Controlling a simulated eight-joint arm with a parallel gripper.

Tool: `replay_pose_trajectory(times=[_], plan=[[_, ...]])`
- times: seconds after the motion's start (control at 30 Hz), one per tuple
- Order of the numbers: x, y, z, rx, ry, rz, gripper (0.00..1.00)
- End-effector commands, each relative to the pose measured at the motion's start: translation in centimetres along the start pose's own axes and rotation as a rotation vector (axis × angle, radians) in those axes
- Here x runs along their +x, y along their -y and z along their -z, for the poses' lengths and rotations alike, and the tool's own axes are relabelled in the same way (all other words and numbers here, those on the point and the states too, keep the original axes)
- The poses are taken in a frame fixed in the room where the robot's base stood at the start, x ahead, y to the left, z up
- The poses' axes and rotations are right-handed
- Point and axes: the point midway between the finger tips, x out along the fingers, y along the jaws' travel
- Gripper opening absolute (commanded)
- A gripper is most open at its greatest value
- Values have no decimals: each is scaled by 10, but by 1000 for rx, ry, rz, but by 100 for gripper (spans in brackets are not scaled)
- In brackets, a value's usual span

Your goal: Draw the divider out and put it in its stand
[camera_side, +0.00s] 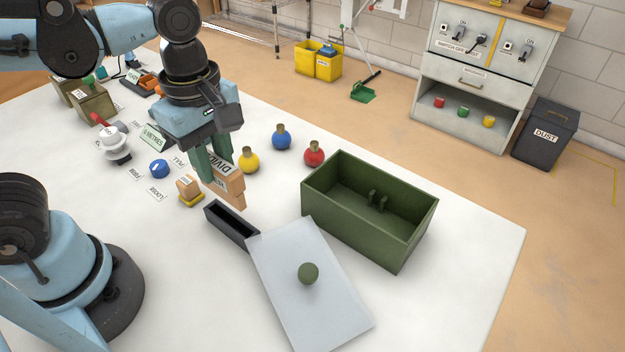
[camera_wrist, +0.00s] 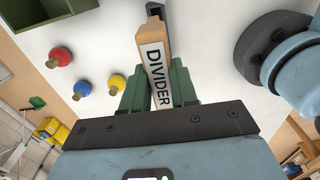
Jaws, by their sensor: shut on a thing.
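The divider (camera_side: 231,188) is a tan, flat board with a white label reading DIVIDER. It also shows in the wrist view (camera_wrist: 156,70). My gripper (camera_side: 212,168) is shut on it, with the green fingers on either side, and holds it upright. The black slotted stand (camera_side: 231,224) is on the table just in front of the divider's lower end in the side view. A dark part of it shows beyond the divider's tip in the wrist view (camera_wrist: 155,12). I see no part of the divider inside the stand's slot. The open green box (camera_side: 405,244) stands to the right, with small pegs inside.
A pale lid (camera_side: 325,310) with a green knob lies by the stand. Yellow (camera_side: 249,161), blue (camera_side: 281,138) and red (camera_side: 314,155) round-bottomed bottles stand behind. A small wooden block on a yellow base (camera_side: 190,190) is close to the left. The table's right corner is clear.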

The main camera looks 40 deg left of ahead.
Motion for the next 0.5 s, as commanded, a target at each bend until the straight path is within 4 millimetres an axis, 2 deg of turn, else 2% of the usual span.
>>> replay_pose_trajectory(times=[0.5], plan=[[42,0,0,0,0,0,0]])
